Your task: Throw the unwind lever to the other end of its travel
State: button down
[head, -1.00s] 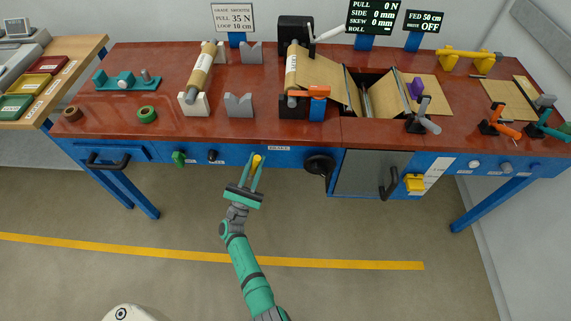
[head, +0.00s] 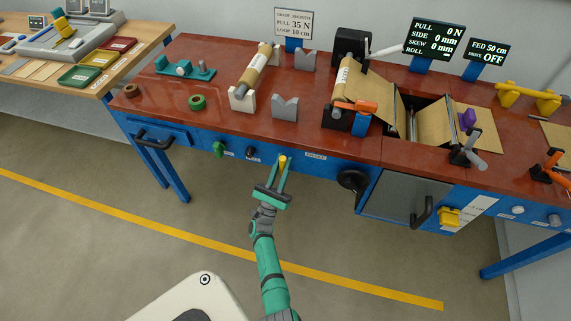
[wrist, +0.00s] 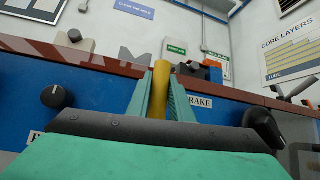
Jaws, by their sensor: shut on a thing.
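The lever with a yellow handle (head: 283,162) is on the blue front panel of the bench, just left of a label ending in BRAKE; I take it as the unwind lever. My gripper (head: 283,170) is shut on the yellow handle. In the wrist view the yellow handle (wrist: 160,88) stands upright between my two green fingers, its top level with or just above their tips. My gripper's body hides the lever's lower part and pivot. The BRAKE label (wrist: 200,102) shows partly to the right of the fingers.
Left of the lever are a black knob (head: 250,152) and a green knob (head: 219,149). Right of it is a black handwheel (head: 352,181), then a grey door (head: 398,200). The bench top (head: 220,112) overhangs the panel. The floor in front is clear.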

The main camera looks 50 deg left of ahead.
jog(key=shift+s+a, duration=0.1)
jog(key=shift+s, duration=0.05)
jog(key=c, duration=1.6)
grip_release()
jog(key=v, duration=1)
jog(key=shift+s+d+f, duration=0.2)
jog(key=shift+s+f, duration=0.05)
